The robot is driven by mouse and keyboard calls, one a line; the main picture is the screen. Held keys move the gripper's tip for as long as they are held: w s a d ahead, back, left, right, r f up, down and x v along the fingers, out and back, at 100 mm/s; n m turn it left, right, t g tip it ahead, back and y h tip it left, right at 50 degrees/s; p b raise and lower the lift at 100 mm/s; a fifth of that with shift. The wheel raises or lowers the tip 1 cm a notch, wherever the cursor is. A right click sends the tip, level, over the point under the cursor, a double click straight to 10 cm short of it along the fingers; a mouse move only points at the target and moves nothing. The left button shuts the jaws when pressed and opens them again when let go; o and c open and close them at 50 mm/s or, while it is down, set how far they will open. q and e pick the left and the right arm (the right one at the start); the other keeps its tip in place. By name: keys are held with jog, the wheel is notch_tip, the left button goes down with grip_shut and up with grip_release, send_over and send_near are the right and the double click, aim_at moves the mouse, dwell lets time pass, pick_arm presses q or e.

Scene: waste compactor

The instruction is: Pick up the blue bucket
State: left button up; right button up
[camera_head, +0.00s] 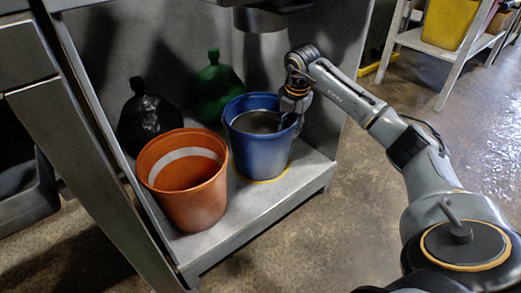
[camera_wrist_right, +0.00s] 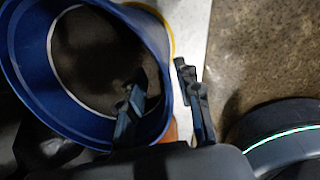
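The blue bucket (camera_head: 258,152) stands upright on the metal shelf (camera_head: 222,238), inside the compactor frame. My right gripper (camera_head: 294,118) is at the bucket's right rim. In the right wrist view, the bucket (camera_wrist_right: 28,72) fills the left side. There the right gripper (camera_wrist_right: 160,80) is open, with one finger inside the bucket and the other outside, so the rim wall lies between them. A gap shows between the outer finger and the wall. My left gripper is not in view.
An orange bucket (camera_head: 190,195) stands close on the blue bucket's left. A black bag (camera_head: 148,120) and a green bag (camera_head: 215,85) lie behind. A metal cylinder (camera_head: 262,18) hangs above. The floor (camera_head: 310,240) in front is clear. A yellow bin (camera_head: 450,22) sits on a rack.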

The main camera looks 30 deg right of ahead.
aim_at(287, 139)
jog(key=shift+w+f, duration=0.1)
jog(key=shift+f, duration=0.55)
notch_tip(287, 139, down, 5)
jog(key=b, duration=0.5)
jog(key=shift+w+d+f+b, duration=0.15)
jog(key=shift+b, duration=0.25)
jog(key=shift+c, duration=0.4)
grip_shut()
jog(key=shift+w+r, duration=0.2)
jog(key=shift+r, duration=0.2)
